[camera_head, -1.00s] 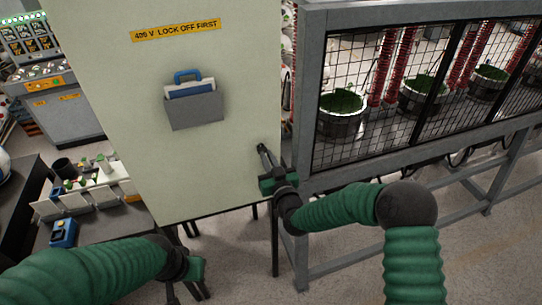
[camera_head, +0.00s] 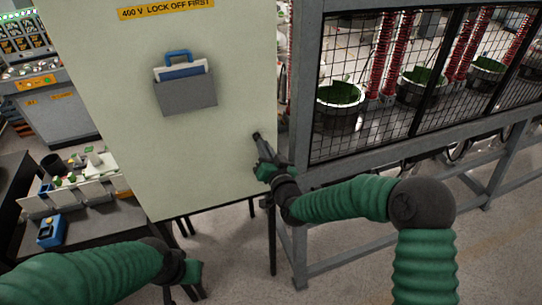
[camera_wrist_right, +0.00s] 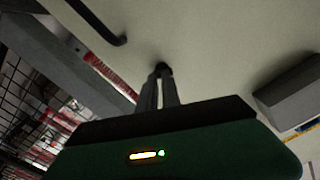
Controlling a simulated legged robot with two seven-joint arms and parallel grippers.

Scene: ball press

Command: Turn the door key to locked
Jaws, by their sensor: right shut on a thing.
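A pale cabinet door (camera_head: 200,160) fills the middle of the head view. My right gripper (camera_head: 257,137) reaches its lower right part, with the fingertips at the door face. In the right wrist view the two fingers (camera_wrist_right: 163,76) come together on a small dark key (camera_wrist_right: 163,66) at the pale surface. The fingers cover most of the key, so its turn angle cannot be read. My left gripper (camera_head: 188,276) hangs low at the bottom of the head view, away from the door; its fingertips are not clear.
A grey pocket (camera_head: 186,95) with a blue-handled item is on the door. A grey-framed mesh cage (camera_head: 400,90) stands close on the right. A cluttered bench (camera_head: 75,205) is at left.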

